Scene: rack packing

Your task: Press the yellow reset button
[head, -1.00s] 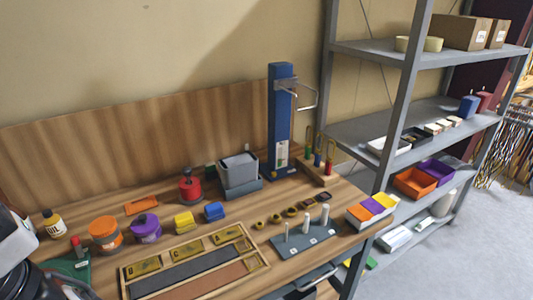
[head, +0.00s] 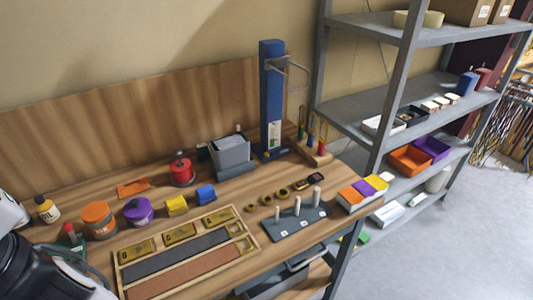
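I cannot make out a button that is clearly the yellow reset button. A yellow block (head: 177,206) stands on the wooden bench, left of a blue block (head: 206,195). A tall blue post (head: 271,95) with a metal handle stands at the back of the bench on a dark base. A red round device (head: 182,170) with a dark knob stands left of a grey bin (head: 231,152). White and black parts of my arm show at the lower left edge. My gripper's fingers are not visible.
A wooden tray (head: 259,248) with gold plates and a grey peg board (head: 290,229) fill the bench front. Orange and purple jars stand at left. Grey shelving (head: 352,119) holding bins and boxes rises beside the bench's right end. Floor at right is clear.

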